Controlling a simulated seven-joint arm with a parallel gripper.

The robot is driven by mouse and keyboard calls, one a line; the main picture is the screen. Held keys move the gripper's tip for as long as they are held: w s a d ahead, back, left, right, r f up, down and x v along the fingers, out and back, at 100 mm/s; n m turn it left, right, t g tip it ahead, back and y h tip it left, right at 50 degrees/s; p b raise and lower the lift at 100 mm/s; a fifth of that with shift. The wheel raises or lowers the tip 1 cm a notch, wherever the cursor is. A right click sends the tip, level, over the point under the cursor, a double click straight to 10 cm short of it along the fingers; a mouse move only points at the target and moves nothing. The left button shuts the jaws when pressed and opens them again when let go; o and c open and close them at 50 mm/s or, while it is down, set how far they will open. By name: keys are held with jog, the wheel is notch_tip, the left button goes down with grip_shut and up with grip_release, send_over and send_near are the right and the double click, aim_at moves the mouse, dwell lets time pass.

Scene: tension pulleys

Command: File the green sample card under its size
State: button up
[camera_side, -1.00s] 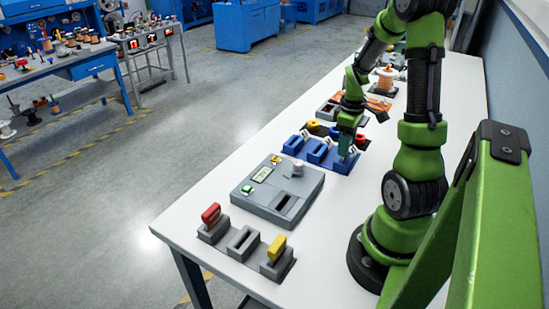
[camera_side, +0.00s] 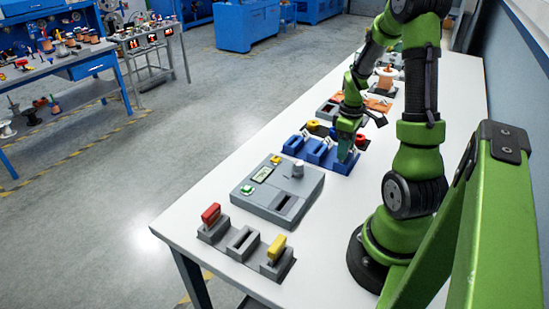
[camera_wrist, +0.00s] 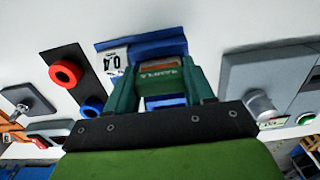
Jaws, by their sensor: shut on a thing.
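My gripper (camera_wrist: 160,85) is shut on the green sample card (camera_wrist: 162,74), which sits between its two teal fingers with lettering on its face. In the side view my gripper (camera_side: 346,146) is low over the right-hand end of the blue slotted rack (camera_side: 318,152). The card cannot be made out there behind the fingers. The rack also shows in the wrist view (camera_wrist: 150,44), just beyond the card, with a white label reading about 0.4 (camera_wrist: 114,62). I cannot tell how deep the card is in a slot.
A grey device (camera_side: 277,190) with a knob, display and dark slot stands in front of the rack. A grey holder (camera_side: 244,243) with red and yellow handles is nearer the front edge. Red (camera_wrist: 66,73) and blue rings lie beside the rack. The table's right-hand strip is partly clear.

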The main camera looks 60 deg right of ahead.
jog(key=shift+f, duration=0.2)
jog(key=o, duration=1.1)
jog(key=shift+o, duration=0.4)
jog(key=shift+o, duration=1.3)
jog(key=shift+r, duration=3.95)
